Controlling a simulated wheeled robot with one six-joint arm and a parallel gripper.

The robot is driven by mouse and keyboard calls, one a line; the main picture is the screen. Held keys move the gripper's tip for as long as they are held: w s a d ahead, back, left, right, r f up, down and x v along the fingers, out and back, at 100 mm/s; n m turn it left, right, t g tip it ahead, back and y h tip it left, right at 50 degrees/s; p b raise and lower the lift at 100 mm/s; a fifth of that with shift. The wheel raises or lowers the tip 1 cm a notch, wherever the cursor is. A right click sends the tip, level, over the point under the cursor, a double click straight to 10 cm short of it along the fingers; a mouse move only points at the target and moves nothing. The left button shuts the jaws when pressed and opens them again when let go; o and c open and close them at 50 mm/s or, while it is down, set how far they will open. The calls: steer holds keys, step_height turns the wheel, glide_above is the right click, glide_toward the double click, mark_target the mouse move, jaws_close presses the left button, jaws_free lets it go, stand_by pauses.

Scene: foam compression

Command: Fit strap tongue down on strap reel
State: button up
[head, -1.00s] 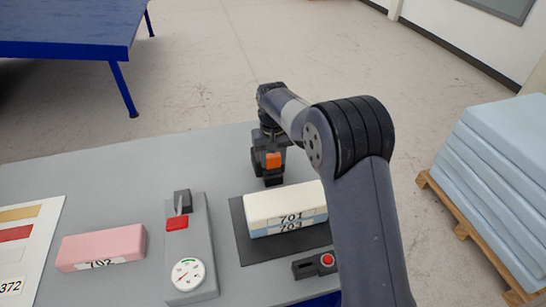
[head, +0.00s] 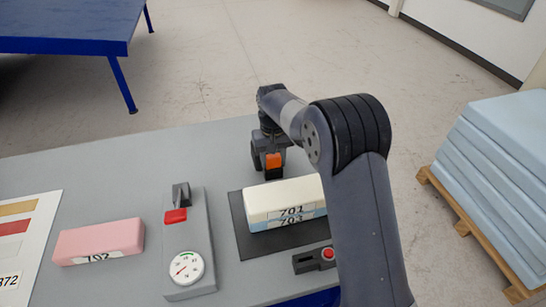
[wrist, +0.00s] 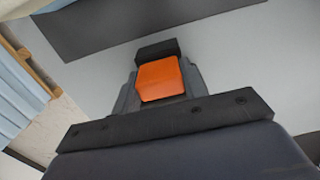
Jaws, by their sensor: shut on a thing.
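My gripper (head: 270,162) is at the back of the grey bench, behind the foam blocks, shut on an orange piece, which I take to be the strap tongue (head: 273,161). The wrist view shows the orange piece (wrist: 159,78) between dark gripper parts, with a black block just beyond it. A small dark grey unit with a red round button (head: 314,259), perhaps the strap reel, lies at the front right of the black mat. My arm passes close to its right end. The gripper is well apart from this unit, with the foam blocks between them.
A cream foam block (head: 275,194) marked 701 lies on a blue one (head: 315,224) marked 703, on the black mat (head: 250,247). Left are a gauge unit (head: 200,240) and a pink block (head: 90,240). Blue foam sheets (head: 500,150) stand on a pallet to the right.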

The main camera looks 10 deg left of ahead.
mark_target(273, 156)
steer(key=shift+f, duration=0.25)
steer(key=o, duration=1.1)
steer(key=shift+r, duration=0.1)
steer(key=shift+r+p, duration=3.7)
steer(key=shift+r, duration=1.25)
steer(key=shift+f, duration=0.1)
steer(key=shift+f+b, duration=2.65)
steer(key=shift+f, duration=0.75)
